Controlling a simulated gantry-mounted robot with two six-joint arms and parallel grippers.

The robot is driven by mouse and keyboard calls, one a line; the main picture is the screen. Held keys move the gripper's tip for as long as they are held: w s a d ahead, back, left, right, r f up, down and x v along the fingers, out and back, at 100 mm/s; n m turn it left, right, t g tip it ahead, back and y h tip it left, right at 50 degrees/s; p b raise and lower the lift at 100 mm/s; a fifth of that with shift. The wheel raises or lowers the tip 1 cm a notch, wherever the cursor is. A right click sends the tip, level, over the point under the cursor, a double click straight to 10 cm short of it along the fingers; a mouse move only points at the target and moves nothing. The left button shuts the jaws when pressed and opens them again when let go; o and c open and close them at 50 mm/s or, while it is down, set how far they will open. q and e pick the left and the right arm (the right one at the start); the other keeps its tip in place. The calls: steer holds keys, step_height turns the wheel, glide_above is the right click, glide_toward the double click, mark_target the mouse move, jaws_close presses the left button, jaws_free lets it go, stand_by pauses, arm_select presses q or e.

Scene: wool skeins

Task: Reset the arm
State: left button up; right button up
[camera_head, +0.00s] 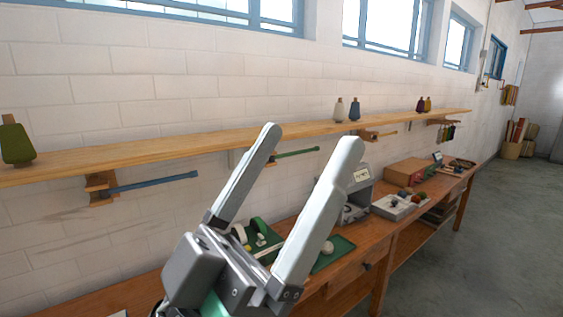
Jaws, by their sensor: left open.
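My left gripper (308,160) rises from the lower middle of the head view. Its two long pale fingers point up and are spread apart, with nothing between them. It hangs in front of the workbench and the wall shelf, and hides part of both. My right gripper is not in view.
A wooden shelf (175,139) runs along the white wall, bearing a green cone (16,143) and several other yarn cones. Rods stick out below it. The bench (408,234) holds a green mat (335,254), a grey device (357,190) and a tray (394,208).

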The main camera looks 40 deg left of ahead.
arm_select(q)
step_height(320, 180, up, 41)
steer(key=a+y+p, duration=0.1)
steer(key=y+p, duration=0.1)
steer(key=p, duration=4)
step_height(320, 180, down, 61)
steer(key=b, duration=6.1)
steer(key=shift+r, duration=0.1)
